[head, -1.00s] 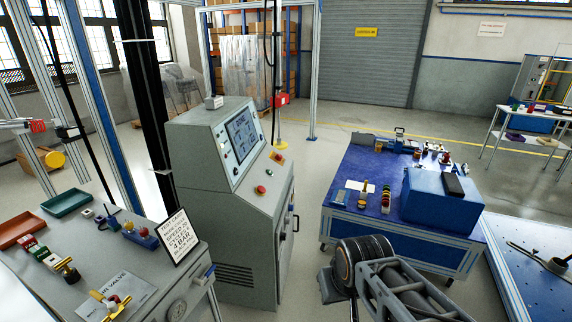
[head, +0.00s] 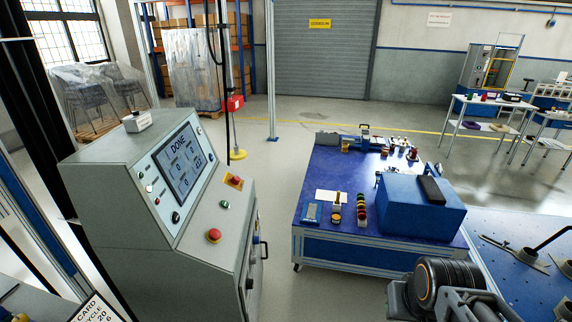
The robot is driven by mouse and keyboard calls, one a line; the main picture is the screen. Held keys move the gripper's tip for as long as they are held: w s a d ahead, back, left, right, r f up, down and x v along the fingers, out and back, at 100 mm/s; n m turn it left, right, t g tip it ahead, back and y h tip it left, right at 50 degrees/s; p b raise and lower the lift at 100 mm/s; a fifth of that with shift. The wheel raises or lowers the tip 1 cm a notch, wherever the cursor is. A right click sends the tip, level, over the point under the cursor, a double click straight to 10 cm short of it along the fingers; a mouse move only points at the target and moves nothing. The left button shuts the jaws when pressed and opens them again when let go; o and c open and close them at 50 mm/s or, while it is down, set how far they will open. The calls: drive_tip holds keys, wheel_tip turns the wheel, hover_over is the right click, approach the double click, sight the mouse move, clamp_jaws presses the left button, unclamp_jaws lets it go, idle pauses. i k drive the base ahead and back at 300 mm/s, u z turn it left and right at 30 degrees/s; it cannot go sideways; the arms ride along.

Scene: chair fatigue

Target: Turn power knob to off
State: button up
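A grey control console (head: 130,210) stands at left with a sloped panel. Its screen (head: 180,160) reads "DONE" above several number boxes. Below the screen is a dark round knob (head: 176,217). On the front ledge are a red mushroom button (head: 214,235), a green button (head: 224,204) and a red knob on a yellow plate (head: 235,181). No label marks which is the power knob, and the knob positions are too small to read. My arm (head: 445,285) shows at the lower right, apart from the console; my gripper is out of view.
A blue-topped workbench (head: 310,210) right of the console holds a blue box (head: 420,205) and small parts. Another blue table (head: 500,245) is at the right. A card (head: 95,310) stands at the lower left. Grey floor lies open between console and bench.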

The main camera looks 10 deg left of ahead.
sight(235, 180)
drive_tip(key=z, duration=0.15)
drive_tip(key=i, duration=0.9)
drive_tip(key=u, duration=0.8)
drive_tip(key=i, duration=0.95)
drive_tip(key=u, duration=0.8)
